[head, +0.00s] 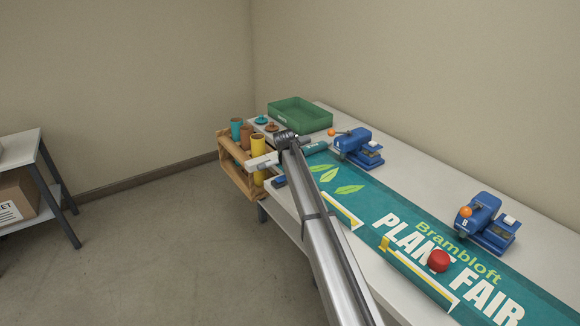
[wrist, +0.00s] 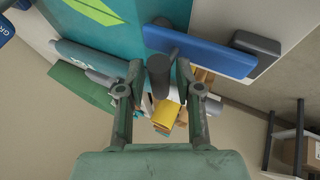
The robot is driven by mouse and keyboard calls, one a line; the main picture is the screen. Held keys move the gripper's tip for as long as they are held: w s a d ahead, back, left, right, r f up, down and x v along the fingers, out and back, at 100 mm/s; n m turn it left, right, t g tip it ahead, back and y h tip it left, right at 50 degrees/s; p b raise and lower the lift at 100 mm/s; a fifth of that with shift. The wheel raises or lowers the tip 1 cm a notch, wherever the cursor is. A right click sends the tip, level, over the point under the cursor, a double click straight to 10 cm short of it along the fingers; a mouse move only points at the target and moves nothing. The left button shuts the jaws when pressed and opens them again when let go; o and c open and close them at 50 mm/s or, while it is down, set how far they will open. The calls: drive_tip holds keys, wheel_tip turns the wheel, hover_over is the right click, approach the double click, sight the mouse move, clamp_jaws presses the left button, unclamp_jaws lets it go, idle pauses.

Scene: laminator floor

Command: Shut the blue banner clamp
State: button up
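The blue clamp bar (wrist: 213,50) shows in the wrist view, running across the top right to a dark grey end block. In the head view, a small blue part (head: 279,181) shows at the table's left edge, left of my arm. My gripper (wrist: 159,82) is open, with one finger on each side of the dark handle and a gap showing around it. I cannot tell how deep the handle lies between them. In the head view my arm hides most of this spot.
Two blue presses (head: 358,147) (head: 486,222) with orange knobs stand along the table's back. A yellow clamp (head: 385,243) and a red knob (head: 438,261) are farther right. A green tray (head: 300,115) is behind.

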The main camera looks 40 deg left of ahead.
drive_tip(key=shift+w+d+f, duration=0.15)
drive_tip(key=shift+w+d, duration=0.15)
drive_tip(key=shift+w, duration=0.05)
drive_tip(key=shift+s, duration=0.1)
drive_tip(key=shift+s+a, duration=0.2)
drive_tip(key=shift+s+d+r, duration=0.1)
drive_tip(key=shift+s+r, duration=0.15)
drive_tip(key=shift+r, duration=0.25)
drive_tip(key=v, duration=1.1)
